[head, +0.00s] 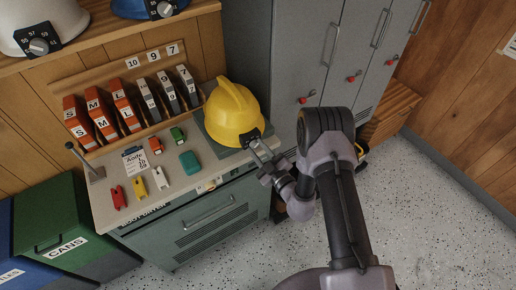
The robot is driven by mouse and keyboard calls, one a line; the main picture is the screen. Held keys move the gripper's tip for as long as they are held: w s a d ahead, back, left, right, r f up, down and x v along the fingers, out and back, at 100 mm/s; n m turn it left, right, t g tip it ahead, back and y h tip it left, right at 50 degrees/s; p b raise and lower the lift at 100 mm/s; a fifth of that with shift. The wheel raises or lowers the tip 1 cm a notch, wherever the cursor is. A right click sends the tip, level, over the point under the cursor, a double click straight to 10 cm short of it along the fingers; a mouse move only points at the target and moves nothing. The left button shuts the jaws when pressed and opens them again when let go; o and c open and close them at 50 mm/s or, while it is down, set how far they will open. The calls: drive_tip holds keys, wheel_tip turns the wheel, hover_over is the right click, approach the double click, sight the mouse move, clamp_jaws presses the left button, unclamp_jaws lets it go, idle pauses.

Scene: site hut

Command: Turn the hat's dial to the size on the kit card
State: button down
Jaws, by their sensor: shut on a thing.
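The yellow hard hat (232,108) sits on a dark grey block (215,138) at the right end of the counter. A black dial housing (249,136) shows at its lower front edge. My gripper (258,150) is at that housing, shut on the hat's dial, which the fingers mostly hide. The dial's numbers and setting cannot be read here. A white card on a clipboard (135,160) lies on the counter at the left. It looks like the kit card; its handwriting is too small to read surely.
Small red, yellow, white, green and teal items (190,164) lie on the counter. Other hats with dials (38,46) sit on the shelf above. Grey lockers (315,50) stand right; the floor (420,220) is clear.

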idle(0.4)
drive_tip(key=c, duration=1)
unclamp_jaws()
drive_tip(key=shift+c, duration=0.2)
drive_tip(key=shift+s, duration=0.1)
drive_tip(key=p+v, duration=0.1)
drive_tip(key=v, duration=1.6)
drive_tip(key=shift+d, duration=0.2)
